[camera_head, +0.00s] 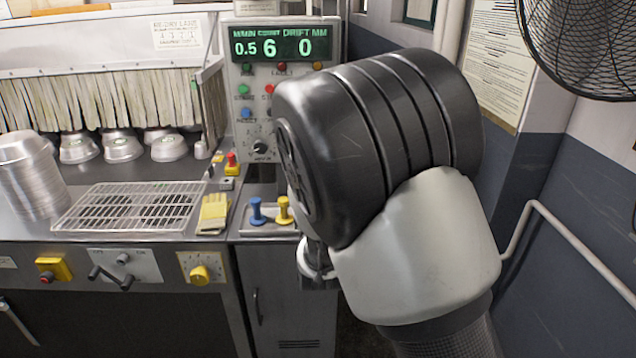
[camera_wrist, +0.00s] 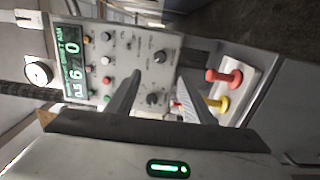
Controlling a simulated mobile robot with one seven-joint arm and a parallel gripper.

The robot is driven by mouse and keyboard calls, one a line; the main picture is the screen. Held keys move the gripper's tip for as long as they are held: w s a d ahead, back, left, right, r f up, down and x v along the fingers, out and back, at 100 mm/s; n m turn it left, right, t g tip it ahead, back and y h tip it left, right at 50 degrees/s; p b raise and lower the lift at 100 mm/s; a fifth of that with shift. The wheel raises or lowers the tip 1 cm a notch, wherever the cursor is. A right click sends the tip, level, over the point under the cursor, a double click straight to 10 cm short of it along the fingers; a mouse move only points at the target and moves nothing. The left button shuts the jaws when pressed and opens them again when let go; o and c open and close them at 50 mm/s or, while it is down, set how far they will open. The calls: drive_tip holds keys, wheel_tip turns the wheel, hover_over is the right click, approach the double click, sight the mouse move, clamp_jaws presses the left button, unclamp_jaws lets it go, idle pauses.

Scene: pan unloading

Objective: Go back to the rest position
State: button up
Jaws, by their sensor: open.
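My arm fills the centre right of the head view, and my gripper is mostly hidden behind it there. In the wrist view my gripper (camera_wrist: 158,76) is open, with its two dark fingers apart and nothing seen between them but the panel behind. The fingers point towards the control panel (camera_wrist: 118,60), which shows knobs, coloured buttons and a green display. The panel also stands upright in the head view (camera_head: 243,85), left of my arm.
A blue peg (camera_head: 257,211) and a yellow peg (camera_head: 283,210) stand left of my arm. The wrist view shows a red peg (camera_wrist: 224,76). A wire rack (camera_head: 130,206), stacked pans (camera_head: 30,178) and yellow gloves (camera_head: 214,213) lie further left. A fan (camera_head: 590,45) and wall rail (camera_head: 575,240) are right.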

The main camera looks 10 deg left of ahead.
drive_tip(key=s+d+r+m+g+h+p, duration=0.1)
drive_tip(key=s+d+r+m+g+p, duration=0.15)
drive_tip(key=s+d+r+m, duration=0.35)
drive_tip(key=s+d+r+m+g+p, duration=0.2)
drive_tip(key=d+r+m+g, duration=0.25)
drive_tip(key=d, duration=0.35)
drive_tip(key=s+d+r+m+g+h+p, duration=0.1)
drive_tip(key=s+d+m, duration=0.4)
drive_tip(key=s, duration=0.7)
drive_tip(key=s+d+r+m+g+h+p, duration=0.2)
drive_tip(key=s+d, duration=0.6)
drive_tip(key=s, duration=0.4)
drive_tip(key=m+g+p, duration=0.1)
drive_tip(key=m+g, duration=0.1)
drive_tip(key=m, duration=0.1)
drive_tip(key=shift+s, duration=0.1)
